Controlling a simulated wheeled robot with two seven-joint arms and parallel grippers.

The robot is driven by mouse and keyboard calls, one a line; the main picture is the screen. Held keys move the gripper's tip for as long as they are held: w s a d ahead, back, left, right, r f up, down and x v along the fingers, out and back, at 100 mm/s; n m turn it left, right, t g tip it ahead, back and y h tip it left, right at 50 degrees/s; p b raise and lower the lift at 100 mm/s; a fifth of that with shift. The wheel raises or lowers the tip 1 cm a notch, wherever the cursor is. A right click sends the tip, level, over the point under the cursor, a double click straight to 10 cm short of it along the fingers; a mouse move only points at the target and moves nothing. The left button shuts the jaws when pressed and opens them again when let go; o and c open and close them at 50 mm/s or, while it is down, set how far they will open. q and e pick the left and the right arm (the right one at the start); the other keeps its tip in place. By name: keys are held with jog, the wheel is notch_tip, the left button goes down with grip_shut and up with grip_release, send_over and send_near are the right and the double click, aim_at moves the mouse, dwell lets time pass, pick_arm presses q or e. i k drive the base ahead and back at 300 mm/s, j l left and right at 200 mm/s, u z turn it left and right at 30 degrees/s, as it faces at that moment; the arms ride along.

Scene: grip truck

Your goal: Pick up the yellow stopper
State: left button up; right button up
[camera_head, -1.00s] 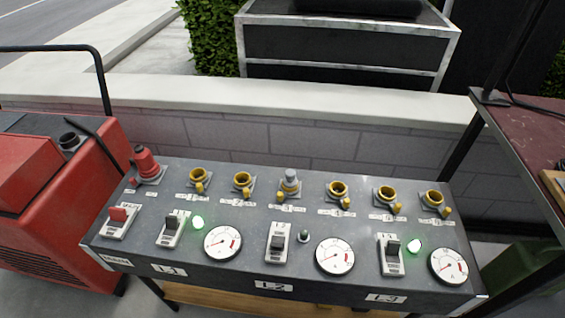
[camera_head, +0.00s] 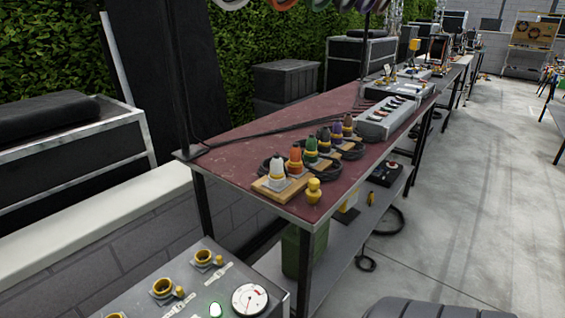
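A small yellow stopper (camera_head: 313,191) stands upright near the front edge of the red-brown table (camera_head: 240,152), at its near end. It is just right of a wooden board (camera_head: 279,188) that holds a connector with a white top and a yellow base (camera_head: 277,172). Another small yellow item (camera_head: 370,198) is on the lower shelf, too small to identify. Neither of my grippers is in view.
Several coloured connectors with coiled black cables line the table, and a grey socket box (camera_head: 387,118) is beyond them. The grey control panel (camera_head: 190,286) is at lower left. A green container (camera_head: 303,250) is under the table. The concrete floor (camera_head: 470,190) at right is largely clear.

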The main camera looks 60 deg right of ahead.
aim_at(313, 192)
jog(key=z, duration=2.05)
jog(key=i+l+u, duration=0.25)
jog(key=l+u, duration=0.2)
jog(key=i+l+u, duration=0.2)
jog(key=l+u, duration=0.2)
jog(key=i+l+u, duration=0.15)
jog(key=l+u, duration=0.7)
jog(key=l, duration=0.15)
jog(key=l+u, duration=0.45)
jog(key=l, duration=0.1)
